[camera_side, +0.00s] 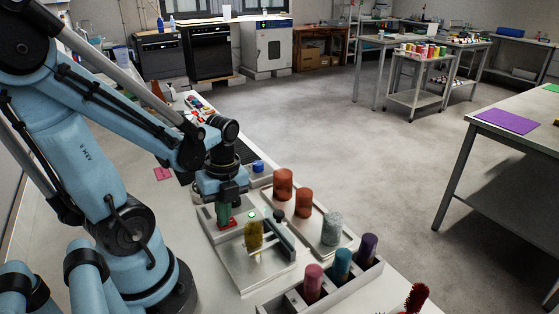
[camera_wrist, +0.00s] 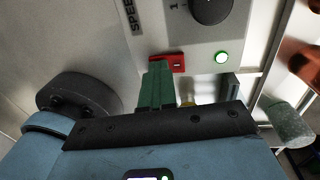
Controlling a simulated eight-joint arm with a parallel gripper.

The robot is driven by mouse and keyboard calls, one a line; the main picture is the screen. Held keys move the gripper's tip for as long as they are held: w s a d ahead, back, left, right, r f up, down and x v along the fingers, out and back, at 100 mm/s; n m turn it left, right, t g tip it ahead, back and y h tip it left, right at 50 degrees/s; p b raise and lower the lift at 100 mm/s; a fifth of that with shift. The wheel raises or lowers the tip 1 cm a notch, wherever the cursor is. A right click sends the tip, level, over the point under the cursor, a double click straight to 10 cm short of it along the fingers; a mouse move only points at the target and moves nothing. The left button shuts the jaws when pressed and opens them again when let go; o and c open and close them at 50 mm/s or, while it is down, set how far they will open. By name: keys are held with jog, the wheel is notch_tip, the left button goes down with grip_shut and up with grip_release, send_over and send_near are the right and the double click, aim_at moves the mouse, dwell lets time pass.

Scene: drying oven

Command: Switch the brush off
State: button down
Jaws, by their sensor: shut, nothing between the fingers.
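The red rocker switch (camera_wrist: 178,63) sits on a pale control panel (camera_wrist: 215,40) in the wrist view. It also shows in the side view (camera_side: 231,224). A green lamp (camera_wrist: 222,57) on the panel is lit. A black knob (camera_wrist: 212,8) with "SPEED" lettering is above the lamp. My gripper (camera_wrist: 159,66) has green fingers, closed together and empty. Their tips overlap the switch's left part; I cannot tell whether they touch it. In the side view my gripper (camera_side: 224,222) points down at the panel. I cannot clearly identify the brush.
A yellow cylinder (camera_side: 253,236) and a metal bar (camera_side: 281,235) stand on a plate (camera_side: 245,277) close by. Orange cylinders (camera_side: 283,184) stand on a tray to the right. A rack (camera_side: 345,293) with coloured cylinders is at the front. A red bristled object (camera_side: 417,297) is at the lower right.

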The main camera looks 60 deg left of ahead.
jog(key=shift+w+d+t, duration=0.1)
jog(key=shift+w+t, duration=0.3)
jog(key=shift+w, duration=0.25)
jog(key=shift+s+r, duration=0.25)
jog(key=shift+r, duration=0.65)
notch_tip(320, 180, up, 12)
jog(key=shift+s+g, duration=0.15)
jog(key=shift+g, duration=0.25)
jog(key=w+d+f+n+t, duration=0.4)
jog(key=w+d+n+t, duration=0.4)
jog(key=n, duration=1)
jog(key=shift+w+d, duration=0.4)
jog(key=shift+w, duration=0.7)
